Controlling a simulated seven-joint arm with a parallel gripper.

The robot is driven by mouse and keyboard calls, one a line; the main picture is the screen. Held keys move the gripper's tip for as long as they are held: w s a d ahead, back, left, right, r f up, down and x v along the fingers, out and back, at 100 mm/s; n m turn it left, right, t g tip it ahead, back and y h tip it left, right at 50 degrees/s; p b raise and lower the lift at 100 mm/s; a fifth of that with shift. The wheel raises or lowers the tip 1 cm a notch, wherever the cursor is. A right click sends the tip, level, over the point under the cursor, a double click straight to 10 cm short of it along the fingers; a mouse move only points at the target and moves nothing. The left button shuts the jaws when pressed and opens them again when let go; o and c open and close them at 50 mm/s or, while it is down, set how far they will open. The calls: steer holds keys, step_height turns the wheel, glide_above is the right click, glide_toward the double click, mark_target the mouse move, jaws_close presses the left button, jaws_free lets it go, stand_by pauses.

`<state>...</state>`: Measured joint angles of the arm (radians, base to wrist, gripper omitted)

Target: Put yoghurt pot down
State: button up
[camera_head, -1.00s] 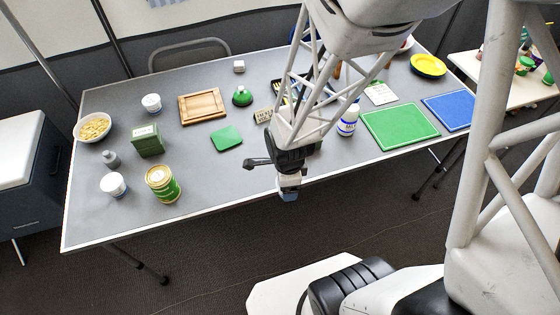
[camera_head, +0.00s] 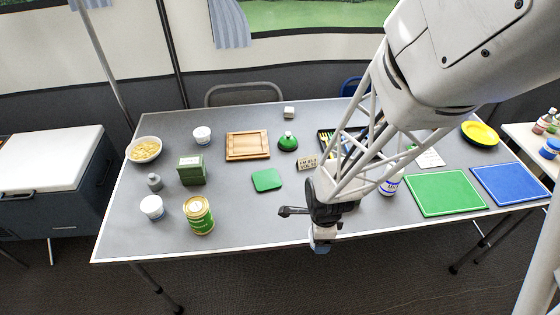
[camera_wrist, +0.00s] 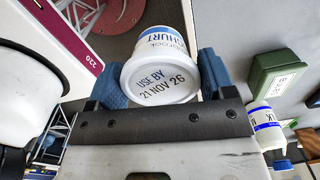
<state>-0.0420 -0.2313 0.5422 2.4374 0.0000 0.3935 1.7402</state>
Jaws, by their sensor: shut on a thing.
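The yoghurt pot (camera_wrist: 158,82) is white with a blue-lettered band and shows "USE BY 21 NOV 26" on the end facing the wrist camera. My gripper (camera_wrist: 161,72) is shut on it, with a blue finger on each side. In the head view my gripper (camera_head: 322,243) hangs at the table's front edge, to the right of the green and gold tin (camera_head: 199,216). The held pot is mostly hidden there. The grey table (camera_head: 250,225) has bare surface left of my gripper.
Two white pots stand at the left, one in front (camera_head: 152,207) and one behind (camera_head: 202,136). A milk bottle (camera_head: 391,184) stands right of my arm. Green (camera_head: 445,194) and blue (camera_head: 512,185) boards lie at the right. A small green mat (camera_head: 267,180) lies mid-table.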

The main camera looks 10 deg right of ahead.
steer(key=w+a+r+n, duration=0.1)
steer(key=w+a+n, duration=0.8)
steer(key=w+n, duration=0.4)
steer(key=shift+w+n, duration=0.2)
steer(key=shift+n, duration=0.3)
steer(key=shift+w+r, duration=0.1)
steer(key=shift+w, duration=0.05)
glide_above(266, 179)
steer(key=shift+f, duration=0.75)
steer(key=shift+f, duration=1.75)
steer(key=shift+f, duration=0.15)
steer(key=o, duration=1)
steer(key=shift+c, duration=0.2)
